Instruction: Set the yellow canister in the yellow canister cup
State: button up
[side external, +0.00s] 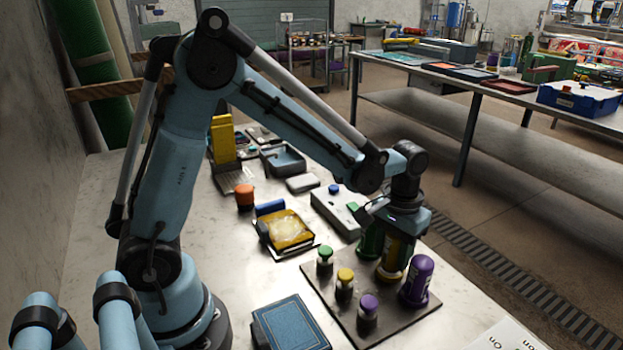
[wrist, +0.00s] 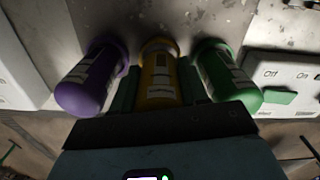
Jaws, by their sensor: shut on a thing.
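The yellow canister (side external: 397,254) is upright between the green canister (side external: 371,240) and the purple canister (side external: 417,281), at the right side of a dark board (side external: 385,318). My gripper (side external: 403,222) is shut on the yellow canister from above. In the wrist view, the yellow canister (wrist: 158,72) is between my two fingers, with the purple canister (wrist: 93,80) on the left and the green canister (wrist: 228,76) on the right. The yellow canister's base is near the board; I cannot tell whether it touches. I cannot make out the yellow canister cup.
Small dark pieces with green (side external: 324,254), yellow (side external: 345,275) and purple (side external: 369,303) tops stand on the board. A blue book (side external: 291,325) lies in front. The purple and green canisters are close beside my fingers.

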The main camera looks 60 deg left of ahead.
jog(key=shift+f, duration=0.65)
jog(key=o, duration=1.2)
jog(key=shift+c, duration=0.2)
jog(key=shift+r, duration=0.1)
notch_tip(320, 180, up, 12)
